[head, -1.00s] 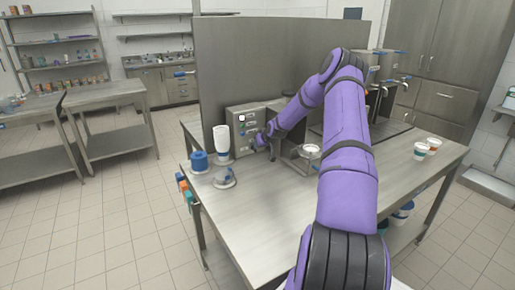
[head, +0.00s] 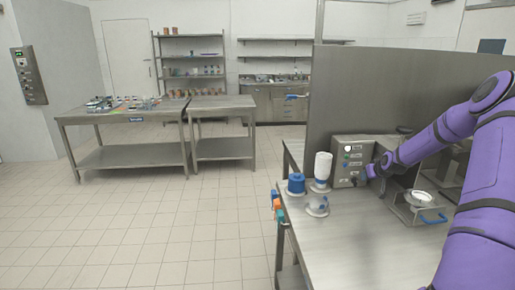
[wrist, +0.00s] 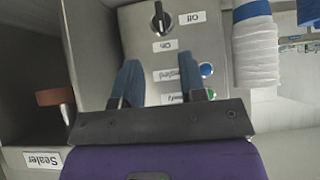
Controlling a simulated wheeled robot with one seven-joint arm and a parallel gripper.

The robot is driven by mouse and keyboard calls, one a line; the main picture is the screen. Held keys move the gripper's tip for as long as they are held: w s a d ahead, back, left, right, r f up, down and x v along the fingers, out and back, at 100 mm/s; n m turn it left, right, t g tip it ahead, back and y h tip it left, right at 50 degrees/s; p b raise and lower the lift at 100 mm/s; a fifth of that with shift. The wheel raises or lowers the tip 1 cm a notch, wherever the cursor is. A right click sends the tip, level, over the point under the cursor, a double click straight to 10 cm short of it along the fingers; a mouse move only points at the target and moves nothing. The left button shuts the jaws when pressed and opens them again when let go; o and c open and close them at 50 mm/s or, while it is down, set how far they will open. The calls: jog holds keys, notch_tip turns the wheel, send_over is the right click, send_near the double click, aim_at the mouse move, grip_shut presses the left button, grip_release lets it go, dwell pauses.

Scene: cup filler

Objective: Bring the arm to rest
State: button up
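My purple arm (head: 480,180) reaches in from the right of the head view. Its gripper (wrist: 159,72) shows two blue fingers in the wrist view, apart with nothing between them. The gripper is in front of a metal control box (head: 346,152), close to its panel; I cannot tell if it touches. In the wrist view the panel has a black knob (wrist: 160,18) with upside-down "Off" and "On" labels, and blue and green buttons lower down, partly near a finger.
A metal holder with a white cup (head: 421,199) is at right. A tall metal partition (head: 380,90) stands behind. Open floor (head: 150,230) lies left.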

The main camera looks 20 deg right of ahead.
jog(key=a+r+n+g, duration=0.2)
jog(key=a+r, duration=1.2)
jog(key=a, duration=0.2)
jog(key=s+a+r+n+g, duration=0.1)
jog(key=s+a+r, duration=0.8)
jog(key=a+r, duration=0.4)
jog(key=s+a+r, duration=0.3)
jog(key=s+a, duration=0.3)
jog(key=s, duration=0.1)
jog(key=s+a+r, duration=0.3)
jog(key=s+a, duration=0.3)
jog(key=s, duration=0.2)
jog(key=s+a+y, duration=0.1)
jog(key=s+a, duration=0.1)
jog(key=s, duration=0.5)
jog(key=s+a+y, duration=0.1)
jog(key=s+a, duration=0.2)
jog(key=s, duration=0.5)
jog(key=shift+s+a+g, duration=0.2)
jog(key=shift+s+g, duration=0.1)
